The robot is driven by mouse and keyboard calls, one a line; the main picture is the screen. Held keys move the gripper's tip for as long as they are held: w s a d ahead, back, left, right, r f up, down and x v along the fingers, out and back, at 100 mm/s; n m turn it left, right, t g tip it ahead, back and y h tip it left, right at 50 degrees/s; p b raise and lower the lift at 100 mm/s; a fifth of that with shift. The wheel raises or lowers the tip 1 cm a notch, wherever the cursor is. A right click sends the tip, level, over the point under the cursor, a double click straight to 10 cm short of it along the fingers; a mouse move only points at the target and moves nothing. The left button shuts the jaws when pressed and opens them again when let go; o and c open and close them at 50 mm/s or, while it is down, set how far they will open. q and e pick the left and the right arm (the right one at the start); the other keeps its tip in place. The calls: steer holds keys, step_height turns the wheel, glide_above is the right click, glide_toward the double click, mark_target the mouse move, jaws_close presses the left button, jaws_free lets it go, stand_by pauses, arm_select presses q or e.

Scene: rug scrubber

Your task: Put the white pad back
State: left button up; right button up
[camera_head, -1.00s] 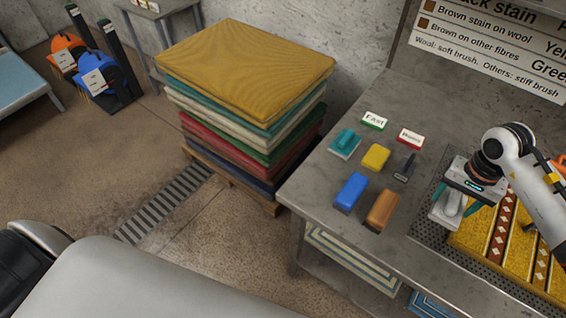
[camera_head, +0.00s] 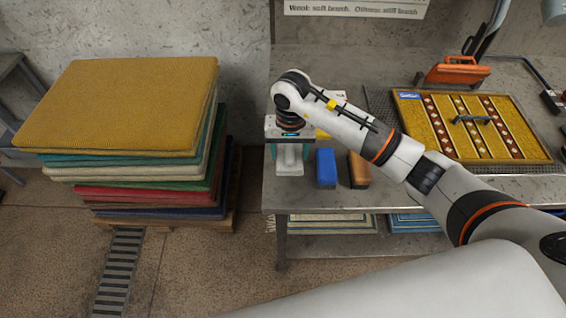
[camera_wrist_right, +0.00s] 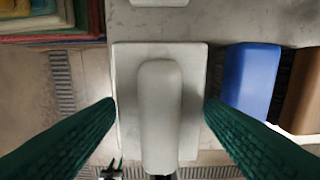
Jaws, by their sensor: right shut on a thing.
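The white pad (camera_head: 289,166), a flat square base with a rounded handle, is in my right gripper (camera_head: 289,147) at the left end of the workbench. In the right wrist view the pad (camera_wrist_right: 195,75) lies between the two green fingers of the gripper (camera_wrist_right: 159,108), its handle in the middle. The gripper is shut on it. The blue block (camera_head: 326,168) is just to the right of the pad, apart from it. Whether the pad touches the bench top is hard to tell. My left gripper is not in view.
A brown block (camera_head: 359,170) stands right of the blue one. A yellow piece (camera_head: 322,134) is partly hidden behind my right arm. A patterned rug (camera_head: 410,118) lies on the bench at right, with an orange tool (camera_head: 455,72) behind it. A rug stack (camera_head: 130,105) stands left of the bench.

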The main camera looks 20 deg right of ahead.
mark_target(289, 164)
steer(key=shift+f, duration=0.9)
step_height(289, 164, down, 4)
steer(key=shift+a+r+p, duration=0.1)
steer(key=shift+r+p, duration=0.05)
steer(key=shift+p, duration=0.55)
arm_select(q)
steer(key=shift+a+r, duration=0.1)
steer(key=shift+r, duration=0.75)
arm_select(e)
steer(key=shift+f, duration=0.25)
steer(key=o, duration=0.9)
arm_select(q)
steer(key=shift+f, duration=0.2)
arm_select(e)
steer(key=shift+o, duration=0.2)
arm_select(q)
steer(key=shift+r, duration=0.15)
arm_select(e)
steer(key=shift+r, duration=0.15)
